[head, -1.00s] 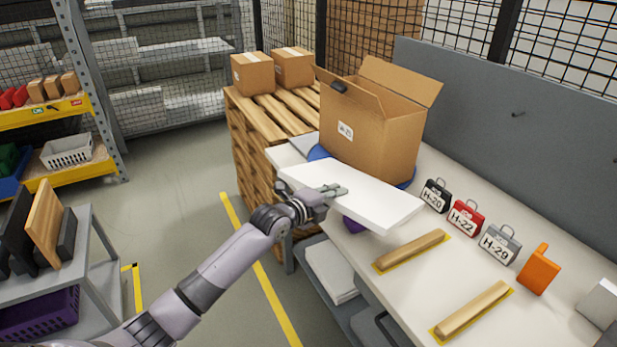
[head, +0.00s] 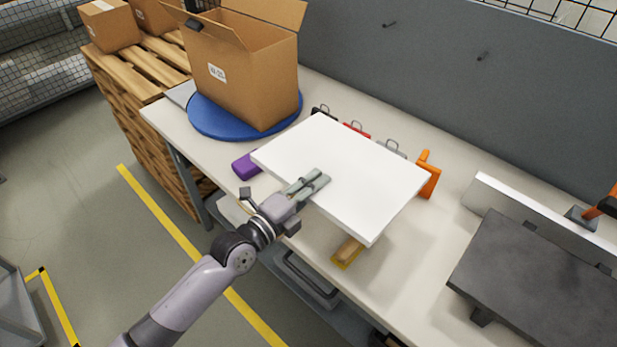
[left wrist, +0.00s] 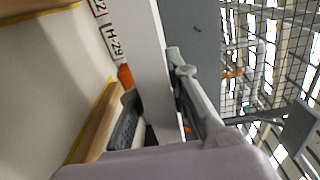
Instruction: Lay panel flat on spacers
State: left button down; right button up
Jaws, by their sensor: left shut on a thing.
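The white panel (head: 345,165) is held over the workbench, roughly level, by my left gripper (head: 313,184), which is shut on its near edge. The panel's white side also shows in the left wrist view (left wrist: 152,75). One wooden spacer (head: 348,250) sticks out below the panel's near right corner; the other spacer is hidden in the head view. In the left wrist view a spacer (left wrist: 98,125) lies on the bench in a yellow outline, with a gap between it and the panel. My right gripper is not in view.
An open cardboard box (head: 245,75) stands on a blue disc (head: 205,122) at the back left. A purple object (head: 244,166) lies left of the panel. An orange object (head: 428,175) and several tags stand behind it. A dark plate (head: 535,275) is at the right.

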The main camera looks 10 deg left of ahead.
pick_arm(q)
jog(key=shift+a+f+b, duration=0.1)
jog(key=shift+f+b, duration=0.45)
jog(key=shift+b, duration=0.15)
notch_tip(320, 180, down, 7)
jog(key=b, duration=0.6)
jog(key=shift+f+b, duration=1.55)
jog(key=shift+b, duration=0.1)
